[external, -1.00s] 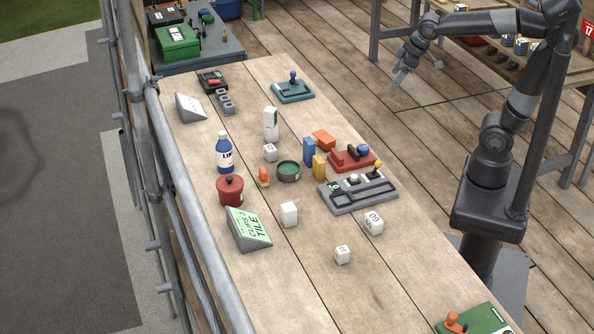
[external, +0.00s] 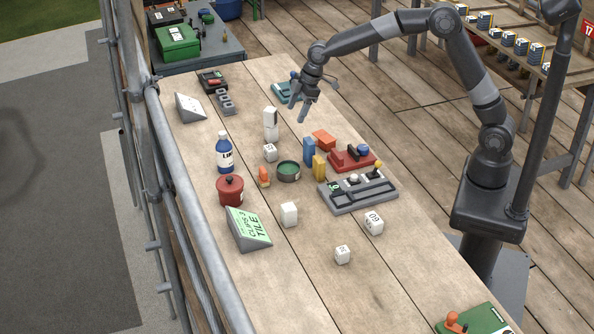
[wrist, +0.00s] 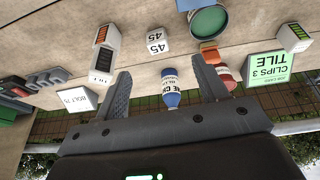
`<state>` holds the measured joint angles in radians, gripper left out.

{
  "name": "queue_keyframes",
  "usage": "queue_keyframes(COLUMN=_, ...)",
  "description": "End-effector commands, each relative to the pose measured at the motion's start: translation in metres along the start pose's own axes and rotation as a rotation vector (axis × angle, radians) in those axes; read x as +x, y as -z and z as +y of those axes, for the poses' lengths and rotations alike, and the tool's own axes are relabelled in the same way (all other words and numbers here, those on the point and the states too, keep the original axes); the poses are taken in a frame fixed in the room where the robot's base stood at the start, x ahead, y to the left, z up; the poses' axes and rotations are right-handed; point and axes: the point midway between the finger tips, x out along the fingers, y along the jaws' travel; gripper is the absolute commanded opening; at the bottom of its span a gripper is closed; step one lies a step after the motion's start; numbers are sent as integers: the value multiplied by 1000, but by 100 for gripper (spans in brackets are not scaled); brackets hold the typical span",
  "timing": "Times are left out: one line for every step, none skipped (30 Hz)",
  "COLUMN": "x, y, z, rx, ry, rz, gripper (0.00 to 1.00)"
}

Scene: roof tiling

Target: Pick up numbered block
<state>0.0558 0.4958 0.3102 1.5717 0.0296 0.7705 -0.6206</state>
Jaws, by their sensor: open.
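Several small white blocks stand on the bench. One block marked 45 (external: 270,153) stands beside a tall white block (external: 270,125); the wrist view shows the 45 block (wrist: 157,42) above and between my fingertips. A larger numbered block (external: 374,222) stands near the grey tray's front right. A small numbered block (external: 342,255) stands closer to the camera. A white block (external: 289,215) shows no readable number. My gripper (external: 301,104) is open and empty above the far part of the bench, apart from every block. It also shows in the wrist view (wrist: 163,78).
Near the 45 block are a green round tin (external: 288,171), a blue block (external: 309,151), a blue bottle (external: 224,152) and a red pot (external: 230,190). A grey tray (external: 345,207) and red holder (external: 345,162) lie right. The bench's near end is mostly clear.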

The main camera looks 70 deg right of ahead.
Motion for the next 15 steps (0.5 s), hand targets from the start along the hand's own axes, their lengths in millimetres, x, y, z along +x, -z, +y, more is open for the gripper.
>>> queue_keyframes(x=18, y=5, z=4, rx=-11, ry=18, rz=4, gripper=66)
queue_keyframes(x=26, y=8, z=6, rx=-20, ry=26, rz=7, gripper=66)
queue_keyframes(x=36, y=12, z=8, rx=-29, ry=36, rz=12, gripper=66)
queue_keyframes(x=44, y=15, z=10, rx=-36, ry=43, rz=16, gripper=66)
queue_keyframes(x=49, y=17, z=11, rx=-42, ry=49, rz=20, gripper=66)
queue_keyframes(x=57, y=19, z=12, rx=-48, ry=56, rz=23, gripper=66)
queue_keyframes(x=61, y=21, z=13, rx=-52, ry=59, rz=26, gripper=66)
queue_keyframes(x=65, y=22, z=14, rx=-56, ry=62, rz=28, gripper=66)
queue_keyframes(x=68, y=23, z=15, rx=-59, ry=66, rz=31, gripper=66)
queue_keyframes(x=71, y=24, z=15, rx=-61, ry=68, rz=32, gripper=66)
queue_keyframes(x=73, y=24, z=15, rx=-62, ry=69, rz=33, gripper=66)
queue_keyframes(x=76, y=25, z=15, rx=-64, ry=71, rz=33, gripper=66)
queue_keyframes(x=78, y=25, z=15, rx=-64, ry=72, rz=33, gripper=66)
queue_keyframes(x=81, y=25, z=15, rx=-65, ry=72, rz=34, gripper=66)
queue_keyframes(x=85, y=25, z=14, rx=-65, ry=72, rz=33, gripper=66)
